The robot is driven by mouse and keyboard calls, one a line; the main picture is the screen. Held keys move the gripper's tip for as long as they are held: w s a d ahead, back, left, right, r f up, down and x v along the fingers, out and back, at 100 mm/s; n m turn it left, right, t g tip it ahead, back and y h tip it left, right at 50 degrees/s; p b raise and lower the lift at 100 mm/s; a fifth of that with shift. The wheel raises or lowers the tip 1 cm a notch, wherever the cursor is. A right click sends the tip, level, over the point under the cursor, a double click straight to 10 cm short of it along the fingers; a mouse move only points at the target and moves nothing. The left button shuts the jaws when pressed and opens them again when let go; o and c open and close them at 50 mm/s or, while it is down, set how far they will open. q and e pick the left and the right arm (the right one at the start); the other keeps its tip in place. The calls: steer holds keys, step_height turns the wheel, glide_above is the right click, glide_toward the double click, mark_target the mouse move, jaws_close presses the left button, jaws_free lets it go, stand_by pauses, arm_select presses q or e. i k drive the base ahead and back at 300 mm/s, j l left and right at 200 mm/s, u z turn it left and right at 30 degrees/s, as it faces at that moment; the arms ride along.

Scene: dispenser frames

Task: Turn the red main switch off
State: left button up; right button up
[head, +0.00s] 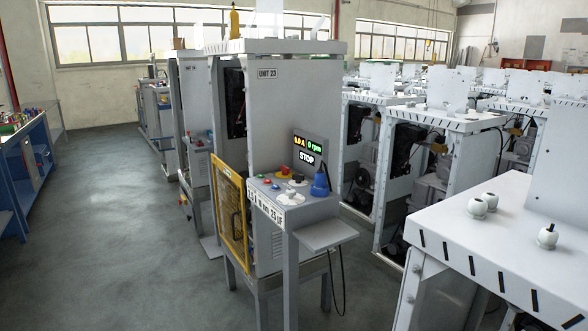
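The grey dispenser frame (285,115) labelled UNIT 23 stands in the middle of the head view. Its small sloped control panel (322,208) carries a red knob (284,170), a smaller red button (262,186), a white handle-like part (290,197) and a blue part (319,184) with a cable. Which red part is the main switch, and its position, are too small to tell. Neither of my grippers is in view.
A yellow-framed mesh guard (232,212) is on the unit's left side, and a grey shelf (326,234) juts out at front right. A white-topped frame (510,265) fills the lower right. More frames stand behind. Open floor (110,220) lies to the left, beside a blue bench (30,165).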

mark_target(285, 170)
steer(key=i+j, duration=0.45)
steer(key=i, duration=0.15)
steer(key=i+j, duration=0.45)
steer(key=i, duration=0.2)
steer(key=z, duration=1.25)
